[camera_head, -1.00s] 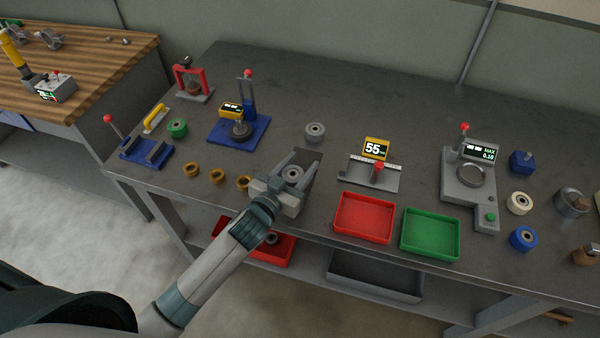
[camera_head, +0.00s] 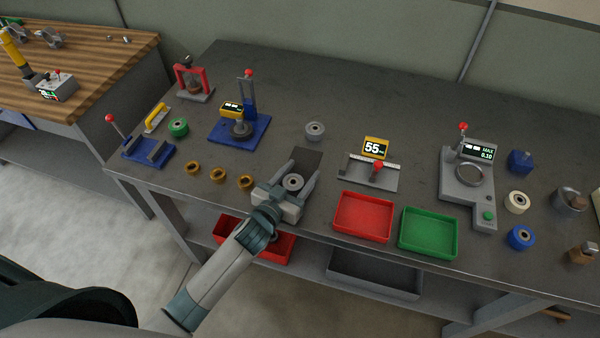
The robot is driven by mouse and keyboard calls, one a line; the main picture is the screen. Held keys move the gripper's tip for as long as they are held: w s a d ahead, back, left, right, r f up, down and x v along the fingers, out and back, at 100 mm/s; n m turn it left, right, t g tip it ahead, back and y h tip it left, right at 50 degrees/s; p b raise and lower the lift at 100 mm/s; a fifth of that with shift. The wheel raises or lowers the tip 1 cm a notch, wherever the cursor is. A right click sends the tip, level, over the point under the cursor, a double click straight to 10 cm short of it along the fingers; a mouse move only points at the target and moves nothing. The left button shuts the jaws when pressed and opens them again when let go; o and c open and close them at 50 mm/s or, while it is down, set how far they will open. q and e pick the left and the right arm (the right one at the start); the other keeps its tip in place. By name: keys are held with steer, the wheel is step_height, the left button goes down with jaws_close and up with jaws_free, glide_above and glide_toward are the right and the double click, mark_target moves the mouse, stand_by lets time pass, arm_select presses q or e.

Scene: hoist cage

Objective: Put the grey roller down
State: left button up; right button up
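A grey roller (camera_head: 293,182) sits between the two fingers of my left gripper (camera_head: 298,176), near the front edge of the grey bench. The gripper appears shut on the roller, with a finger on either side. Its palm hides part of the bench just in front. The roller is at or close to the bench top; I cannot tell if it touches. A dark rectangular patch (camera_head: 307,158) lies just beyond the fingertips. A second grey roller (camera_head: 315,131) stands apart, farther back. My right gripper is not in view.
A red tray (camera_head: 363,196) and a green tray (camera_head: 456,254) stand to the right. Several brass rings (camera_head: 218,175) lie to the left. A gauge with a yellow display (camera_head: 375,148) stands right of the gripper. The bench's back middle is clear.

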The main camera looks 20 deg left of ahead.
arm_select(q)
steer(key=shift+o, duration=0.3)
steer(key=shift+s+b, duration=0.25)
steer(key=shift+b, duration=0.1)
steer(key=b+v, duration=0.5)
steer(key=v, duration=1.2)
steer(key=shift+r, duration=0.15)
steer(key=shift+o, duration=0.3)
steer(key=shift+w+d, duration=0.1)
